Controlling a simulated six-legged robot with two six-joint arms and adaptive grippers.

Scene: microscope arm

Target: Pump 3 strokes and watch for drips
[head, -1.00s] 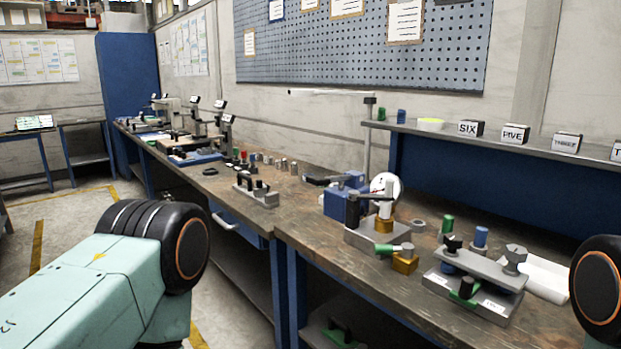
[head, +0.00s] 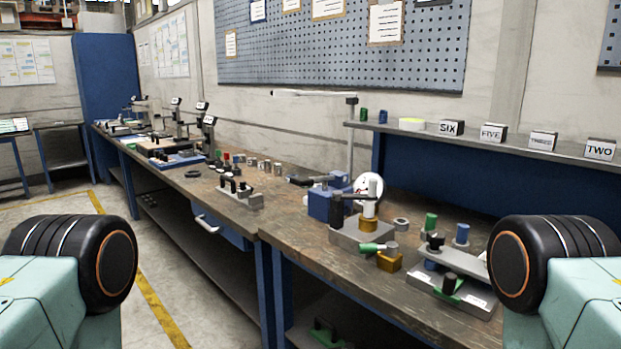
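A blue pump-like block (head: 320,205) stands on the near workbench, right of the picture's middle, with a dark lever reaching left from its top. A round white dial gauge (head: 361,183) stands just behind and right of it, partly hidden by a white upright cylinder (head: 371,196). A grey base plate (head: 357,237) with a dark upright and a brass-coloured block sits in front. No drip or wet patch can be made out at this size. Neither of my grippers is in view; only parts of my two arms show at the lower left and lower right corners.
A brass block with a green handle (head: 374,248) and a grey clamp fixture (head: 460,288) stand on the near bench (head: 299,239). A shelf (head: 480,142) carries number cards. Microscope-like stands line the far bench. Floor is open at left.

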